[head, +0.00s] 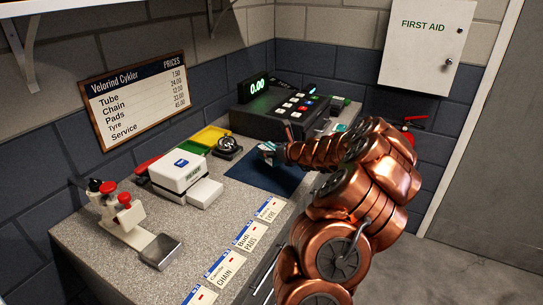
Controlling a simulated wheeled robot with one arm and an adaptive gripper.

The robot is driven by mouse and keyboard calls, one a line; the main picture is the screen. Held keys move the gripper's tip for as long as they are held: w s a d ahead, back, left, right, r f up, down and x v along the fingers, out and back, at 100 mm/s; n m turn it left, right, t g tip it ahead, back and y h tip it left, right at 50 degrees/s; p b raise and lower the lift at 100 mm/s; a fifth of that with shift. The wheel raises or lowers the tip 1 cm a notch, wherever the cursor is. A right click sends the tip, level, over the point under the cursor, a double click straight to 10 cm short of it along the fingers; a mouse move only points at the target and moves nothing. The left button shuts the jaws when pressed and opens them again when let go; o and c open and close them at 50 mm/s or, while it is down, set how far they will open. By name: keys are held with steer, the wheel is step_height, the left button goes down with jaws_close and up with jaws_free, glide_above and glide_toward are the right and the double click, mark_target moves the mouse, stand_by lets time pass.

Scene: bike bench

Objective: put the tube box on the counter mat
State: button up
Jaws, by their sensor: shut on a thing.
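The counter mat (285,182) is a dark blue rectangle lying on the grey speckled counter, in front of the cash register. My gripper (268,151) is at the end of my copper arm, over the far part of the mat. It is shut on a small teal and white thing, which looks like the tube box (266,148). My gripper and arm hide much of it, and its print is not readable. I cannot tell whether it touches the mat or is held just above it.
The cash register (285,112) stands behind the mat. A red-knobbed tool (125,215) and price cards (250,236) are nearer. The mat's near part is bare.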

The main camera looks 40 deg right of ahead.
steer(key=shift+w+d+f, duration=0.1)
steer(key=shift+w+d, duration=0.05)
steer(key=shift+d, duration=0.05)
steer(key=shift+f+p, duration=0.35)
steer(key=shift+f, duration=1.3)
steer(key=shift+f, duration=0.1)
steer(key=o, duration=1.3)
steer(key=shift+c, duration=0.2)
steer(key=b+v, duration=0.1)
steer(key=v, duration=1.1)
steer(key=shift+b, duration=0.35)
